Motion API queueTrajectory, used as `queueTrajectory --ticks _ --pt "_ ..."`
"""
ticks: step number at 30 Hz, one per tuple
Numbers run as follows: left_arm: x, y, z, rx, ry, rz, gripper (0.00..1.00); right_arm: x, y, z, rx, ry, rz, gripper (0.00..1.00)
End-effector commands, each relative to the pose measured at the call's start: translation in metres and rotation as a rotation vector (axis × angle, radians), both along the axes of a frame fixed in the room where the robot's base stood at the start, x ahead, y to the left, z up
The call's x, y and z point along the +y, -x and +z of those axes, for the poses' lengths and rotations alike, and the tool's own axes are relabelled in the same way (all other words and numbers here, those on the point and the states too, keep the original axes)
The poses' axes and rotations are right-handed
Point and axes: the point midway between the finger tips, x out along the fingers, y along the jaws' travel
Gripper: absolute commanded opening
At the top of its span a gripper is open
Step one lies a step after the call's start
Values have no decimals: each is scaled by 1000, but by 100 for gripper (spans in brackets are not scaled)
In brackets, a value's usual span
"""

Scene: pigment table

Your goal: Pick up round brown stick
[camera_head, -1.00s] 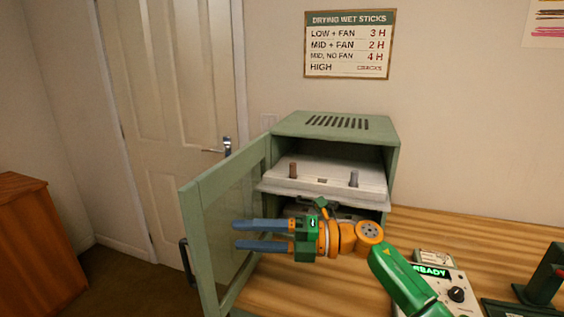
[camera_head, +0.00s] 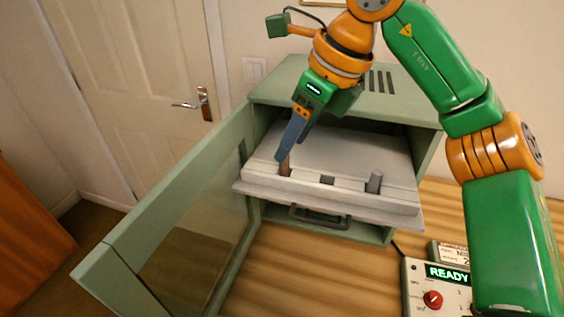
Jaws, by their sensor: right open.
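The round brown stick (camera_head: 285,169) stands upright in the left part of the pale tray (camera_head: 400,200), which sticks out of the green cabinet. Only its lower part shows; my gripper covers the top. My right gripper (camera_head: 283,156) comes down from above, tilted, with a blue finger at the stick. The jaws are open. The second finger is mostly hidden, so I cannot tell whether either finger touches the stick. My left gripper is not in view.
A grey stick (camera_head: 375,182) stands at the tray's right. The cabinet (camera_head: 270,85) has its glass door (camera_head: 190,235) swung open to the left. A control box (camera_head: 440,290) reading READY sits on the wooden table (camera_head: 330,275) at the right.

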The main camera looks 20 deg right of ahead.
Motion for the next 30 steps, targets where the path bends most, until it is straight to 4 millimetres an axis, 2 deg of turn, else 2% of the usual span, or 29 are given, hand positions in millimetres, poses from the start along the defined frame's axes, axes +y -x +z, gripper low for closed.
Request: queueTrajectory --ticks 3,5,11,12,18,30 --pt "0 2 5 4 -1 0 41 6 -6 -19 5 0 0 57" --pt "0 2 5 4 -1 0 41 8 -8 -25 2 -1 1 57" --pt "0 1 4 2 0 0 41 10 -9 -28 1 -3 1 57" --pt "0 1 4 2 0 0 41 10 -9 -28 1 -3 1 54" --pt "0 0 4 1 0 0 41 10 -9 -28 1 -4 2 0" --pt "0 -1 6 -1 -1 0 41 10 -10 -23 0 -4 0 0"
